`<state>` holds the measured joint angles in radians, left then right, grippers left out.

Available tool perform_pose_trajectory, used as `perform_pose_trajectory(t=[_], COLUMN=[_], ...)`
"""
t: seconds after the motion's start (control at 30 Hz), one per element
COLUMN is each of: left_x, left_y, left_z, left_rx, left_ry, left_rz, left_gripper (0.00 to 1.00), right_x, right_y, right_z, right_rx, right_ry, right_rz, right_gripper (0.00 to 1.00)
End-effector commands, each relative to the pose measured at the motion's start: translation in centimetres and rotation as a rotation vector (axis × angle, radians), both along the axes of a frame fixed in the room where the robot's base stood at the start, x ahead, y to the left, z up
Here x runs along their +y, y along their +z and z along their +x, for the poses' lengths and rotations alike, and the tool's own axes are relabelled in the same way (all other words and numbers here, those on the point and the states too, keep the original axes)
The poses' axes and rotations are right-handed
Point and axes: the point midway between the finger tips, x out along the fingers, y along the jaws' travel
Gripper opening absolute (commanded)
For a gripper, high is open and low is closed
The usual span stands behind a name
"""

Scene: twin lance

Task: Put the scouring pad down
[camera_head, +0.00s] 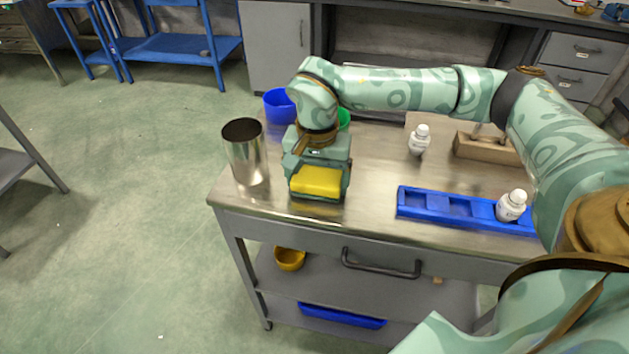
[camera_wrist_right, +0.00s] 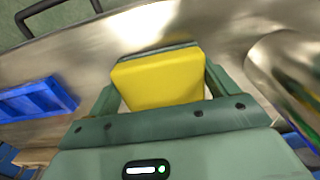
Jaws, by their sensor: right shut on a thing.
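The scouring pad (camera_head: 316,181) is a yellow block with a dark green layer on one side. My right gripper (camera_head: 318,188) is shut on it, near the front left of the steel-topped cart. In the right wrist view the pad (camera_wrist_right: 158,82) sits between the two fingers of my right gripper (camera_wrist_right: 160,85). The dark layer shows along its far edge. I cannot tell whether the pad touches the cart top (camera_head: 375,190). My left gripper is in neither view.
A metal cup (camera_head: 245,155) stands close left of the gripper. A blue bowl (camera_head: 279,106) and a partly hidden green one (camera_head: 343,119) are behind. A blue tray (camera_head: 440,207) with a white bottle (camera_head: 511,206) lies right; another bottle (camera_head: 419,140) and a wooden box (camera_head: 486,150) stand beyond.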

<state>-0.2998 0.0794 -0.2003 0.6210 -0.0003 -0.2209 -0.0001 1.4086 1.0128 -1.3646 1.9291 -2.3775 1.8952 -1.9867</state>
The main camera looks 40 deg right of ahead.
Motion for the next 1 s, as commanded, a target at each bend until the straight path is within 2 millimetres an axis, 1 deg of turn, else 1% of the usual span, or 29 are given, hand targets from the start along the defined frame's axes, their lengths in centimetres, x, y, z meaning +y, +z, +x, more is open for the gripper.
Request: perform_pose_trajectory(t=[0.03,0.17,0.33,0.37,0.4,0.67,0.77,0.87,1.0], left_x=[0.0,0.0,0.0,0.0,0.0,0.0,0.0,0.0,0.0], left_y=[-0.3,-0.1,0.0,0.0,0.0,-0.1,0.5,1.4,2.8], left_z=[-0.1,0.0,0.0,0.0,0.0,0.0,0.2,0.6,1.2], left_rx=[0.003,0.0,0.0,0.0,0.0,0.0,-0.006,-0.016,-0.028], left_ry=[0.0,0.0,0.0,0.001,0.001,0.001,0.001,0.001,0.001], left_rz=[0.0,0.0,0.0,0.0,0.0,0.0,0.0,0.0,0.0], left_gripper=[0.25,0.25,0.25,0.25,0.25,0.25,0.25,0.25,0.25], right_x=[0.0,0.0,0.0,0.0,0.0,0.0,0.0,0.0,0.0], right_y=[-0.4,-0.1,-0.3,-0.4,-0.3,-0.1,1.3,3.6,7.2], right_z=[0.0,0.0,0.0,0.0,0.0,0.0,0.1,0.1,0.0], right_rx=[0.0,-0.003,-0.003,-0.003,-0.004,-0.004,-0.007,-0.011,-0.011], right_ry=[0.0,0.0,-0.001,-0.001,-0.001,-0.001,0.0,-0.001,-0.001], right_rz=[0.0,0.0,0.0,0.0,0.0,0.0,0.001,0.0,0.001], right_gripper=[0.68,0.68,0.67,0.91,1.0,1.0,1.0,1.0,1.0])
